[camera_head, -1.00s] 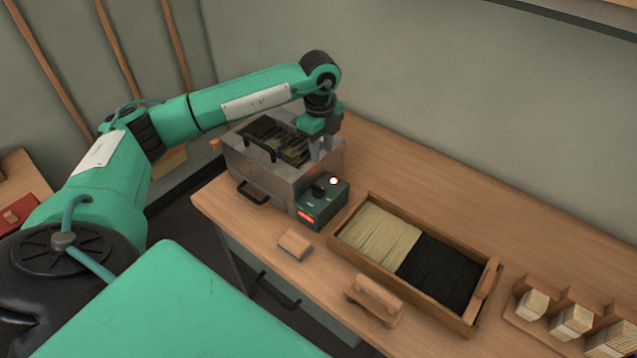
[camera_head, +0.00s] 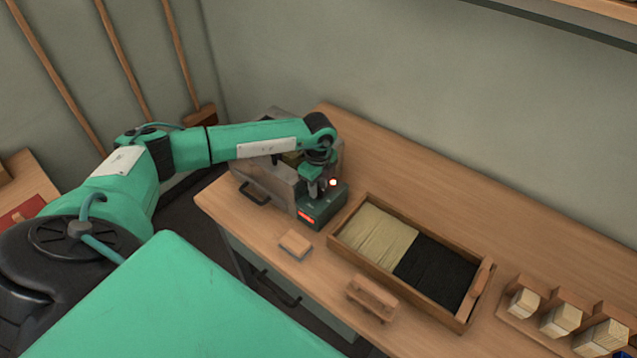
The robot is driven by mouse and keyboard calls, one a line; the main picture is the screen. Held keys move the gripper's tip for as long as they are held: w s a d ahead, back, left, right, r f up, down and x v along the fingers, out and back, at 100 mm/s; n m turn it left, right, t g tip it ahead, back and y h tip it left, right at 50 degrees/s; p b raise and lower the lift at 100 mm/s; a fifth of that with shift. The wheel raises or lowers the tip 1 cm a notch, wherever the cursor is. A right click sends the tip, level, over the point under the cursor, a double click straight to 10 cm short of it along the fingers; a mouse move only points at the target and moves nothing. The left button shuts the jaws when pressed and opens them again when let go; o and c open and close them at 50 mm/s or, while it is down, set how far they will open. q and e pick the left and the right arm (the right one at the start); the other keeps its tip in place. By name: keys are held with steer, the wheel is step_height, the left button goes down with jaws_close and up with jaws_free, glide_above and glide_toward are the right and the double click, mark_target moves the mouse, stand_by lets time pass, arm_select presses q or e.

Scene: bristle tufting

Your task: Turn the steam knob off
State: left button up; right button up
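A small dark green control box (camera_head: 321,207) stands on the bench against the right end of the grey metal steam box (camera_head: 265,178). It has a red lit display on its front and a white-lit lamp at its top right. My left gripper (camera_head: 319,193) points down right over the top of the control box, where the black knob sits. The gripper hides the knob, and I cannot tell whether the fingers touch it or how far apart they are. My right gripper is not in view.
A wooden tray (camera_head: 345,241) with pale and black bristles lies to the right of the control box. A small wood block (camera_head: 295,244) and a wooden brush block (camera_head: 371,298) lie near the front edge. Several bristle bundles stand in a rack (camera_head: 520,318) at the right.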

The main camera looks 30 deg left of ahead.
arm_select(q)
steer(key=shift+c, duration=0.2)
jaws_close()
